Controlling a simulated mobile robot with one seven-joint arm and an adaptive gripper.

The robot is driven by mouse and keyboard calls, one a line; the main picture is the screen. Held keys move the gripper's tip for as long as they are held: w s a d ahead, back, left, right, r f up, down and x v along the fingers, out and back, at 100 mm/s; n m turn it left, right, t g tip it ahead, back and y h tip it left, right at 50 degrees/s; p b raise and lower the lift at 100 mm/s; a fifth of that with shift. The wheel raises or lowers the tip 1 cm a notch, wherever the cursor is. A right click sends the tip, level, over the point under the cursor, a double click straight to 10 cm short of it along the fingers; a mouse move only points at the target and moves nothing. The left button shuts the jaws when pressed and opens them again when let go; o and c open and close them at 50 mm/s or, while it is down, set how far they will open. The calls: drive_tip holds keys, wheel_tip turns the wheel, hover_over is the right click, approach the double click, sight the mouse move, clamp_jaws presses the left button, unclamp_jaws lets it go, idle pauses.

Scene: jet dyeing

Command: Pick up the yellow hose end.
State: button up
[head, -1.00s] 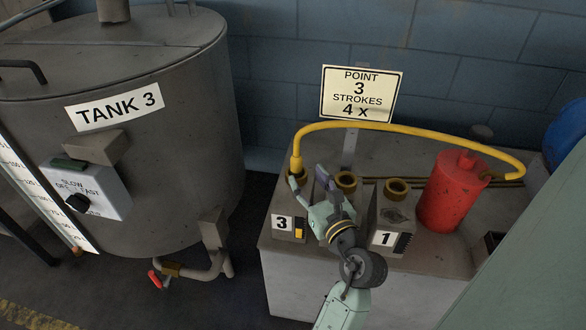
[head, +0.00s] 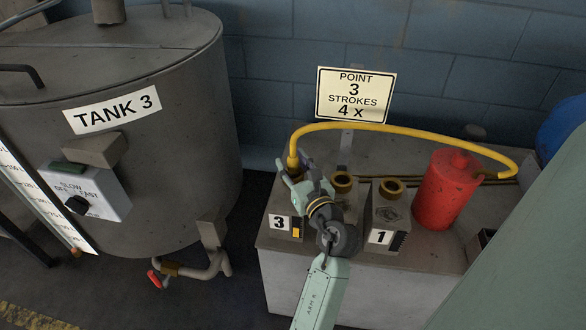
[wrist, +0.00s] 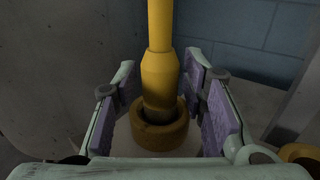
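The yellow hose (head: 400,129) arches from the red cylinder to the block marked 3. Its yellow end (head: 293,160) points down at that block. In the wrist view the hose end (wrist: 160,80) stands upright in a round brass-coloured socket (wrist: 160,130). My gripper (head: 295,176) is at the hose end, just above block 3. In the wrist view its two purple-padded fingers (wrist: 168,105) are open, one on each side of the hose end, with a gap visible on both sides. The lower part of the end is hidden inside the socket.
The red cylinder (head: 448,190) stands right on the grey bench (head: 370,285). Block 1 (head: 386,215) and another brass socket (head: 343,182) are just right of my gripper. A sign (head: 355,95) stands behind. Tank 3 (head: 150,190) is at left.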

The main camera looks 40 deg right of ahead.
clamp_jaws()
drive_tip(key=shift+r, duration=0.15)
idle(0.4)
